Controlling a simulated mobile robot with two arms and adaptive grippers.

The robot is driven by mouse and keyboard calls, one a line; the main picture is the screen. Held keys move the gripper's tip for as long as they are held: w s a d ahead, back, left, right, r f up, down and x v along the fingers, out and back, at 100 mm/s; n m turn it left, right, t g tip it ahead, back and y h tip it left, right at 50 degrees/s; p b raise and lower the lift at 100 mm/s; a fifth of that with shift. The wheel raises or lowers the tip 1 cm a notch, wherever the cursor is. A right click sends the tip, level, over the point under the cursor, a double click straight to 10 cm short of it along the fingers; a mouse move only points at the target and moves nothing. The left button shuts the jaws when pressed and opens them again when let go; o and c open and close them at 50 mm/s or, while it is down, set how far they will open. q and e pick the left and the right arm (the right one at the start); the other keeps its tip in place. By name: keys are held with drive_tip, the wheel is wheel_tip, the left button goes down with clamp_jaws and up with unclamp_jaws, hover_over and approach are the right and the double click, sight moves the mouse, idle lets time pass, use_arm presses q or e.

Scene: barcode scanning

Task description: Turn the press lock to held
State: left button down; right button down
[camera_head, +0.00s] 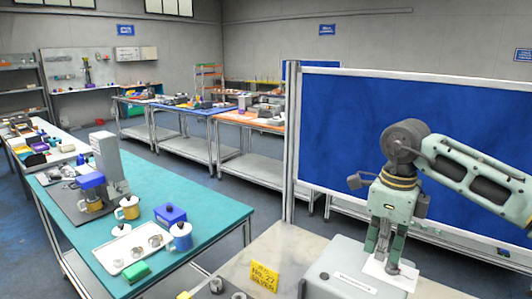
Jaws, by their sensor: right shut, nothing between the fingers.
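My right gripper (384,258) comes in from the right and points down with its fingers shut and empty. Its tips are over a white plate (402,277) at the back right of a grey box (345,283); I cannot tell whether they touch it. The box has a small dark round part (323,276) and a white label whose text is too small to read. I cannot tell which part is the press lock, or how it is set. My left gripper is not in view.
A yellow sign (264,276) stands on the pale bench left of the box. A teal table (190,215) holds a grey upright device (110,165), mugs, a white tray (118,262) and a blue box (170,213). A blue panel (340,130) stands behind my right arm.

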drive_tip(key=shift+w+d+f+p, duration=0.15)
drive_tip(key=shift+d+f+p, duration=0.2)
drive_tip(key=shift+f, duration=0.15)
idle(0.3)
drive_tip(key=shift+w+d, duration=0.1)
drive_tip(key=shift+w, duration=0.05)
drive_tip(key=shift+w+d+f, duration=0.1)
drive_tip(key=shift+w+d, duration=0.25)
drive_tip(key=shift+w, duration=0.05)
drive_tip(key=shift+d+p, duration=0.25)
drive_tip(key=shift+p, duration=0.05)
drive_tip(key=shift+a+r, duration=0.1)
drive_tip(key=shift+r, duration=0.15)
drive_tip(key=shift+w, duration=0.15)
drive_tip(key=shift+w+a+p, duration=0.15)
drive_tip(key=shift+w+p, duration=0.2)
wheel_tip(320, 180, up, 6)
drive_tip(key=p, duration=0.4)
